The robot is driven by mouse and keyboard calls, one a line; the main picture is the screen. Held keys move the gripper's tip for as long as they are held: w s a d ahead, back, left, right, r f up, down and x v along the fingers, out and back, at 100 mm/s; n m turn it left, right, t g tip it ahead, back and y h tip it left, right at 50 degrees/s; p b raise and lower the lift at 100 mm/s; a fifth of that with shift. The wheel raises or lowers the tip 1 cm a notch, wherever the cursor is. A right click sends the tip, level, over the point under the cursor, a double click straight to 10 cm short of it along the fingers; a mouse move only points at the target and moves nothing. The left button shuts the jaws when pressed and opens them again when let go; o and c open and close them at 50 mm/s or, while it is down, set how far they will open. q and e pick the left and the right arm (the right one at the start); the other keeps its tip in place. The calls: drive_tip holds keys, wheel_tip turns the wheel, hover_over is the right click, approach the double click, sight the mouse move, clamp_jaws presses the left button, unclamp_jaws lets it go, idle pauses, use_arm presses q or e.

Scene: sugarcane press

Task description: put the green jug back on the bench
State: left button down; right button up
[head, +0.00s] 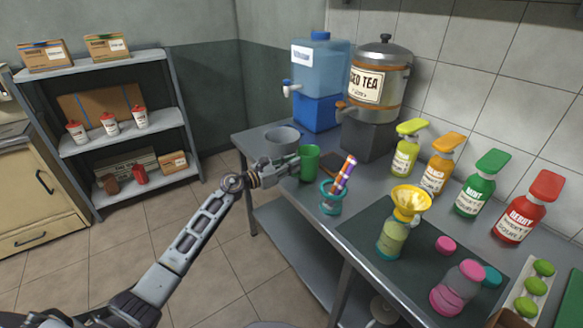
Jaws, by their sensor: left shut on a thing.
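The green jug (309,161) is at the near edge of the grey bench (262,134), beside the grey bowl. My left gripper (293,163) comes in from the left and is shut on the jug's left side. The jug looks upright. I cannot tell whether its base touches the bench top or hangs just above it. My right gripper is not in the head view.
A grey bowl (282,138) stands behind the jug. A teal cup (331,198) with colourful sticks is close on its right. A blue water dispenser (319,80), a tea urn (377,80) and several syrup bottles line the back. A dark mat (362,228) holds a yellow funnel (409,202) on a bottle.

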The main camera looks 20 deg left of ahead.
use_arm(q)
drive_tip(key=shift+f, duration=0.2)
drive_tip(key=shift+f, duration=0.1)
idle(0.4)
drive_tip(key=c, duration=1.5)
unclamp_jaws()
drive_tip(key=shift+v, duration=6)
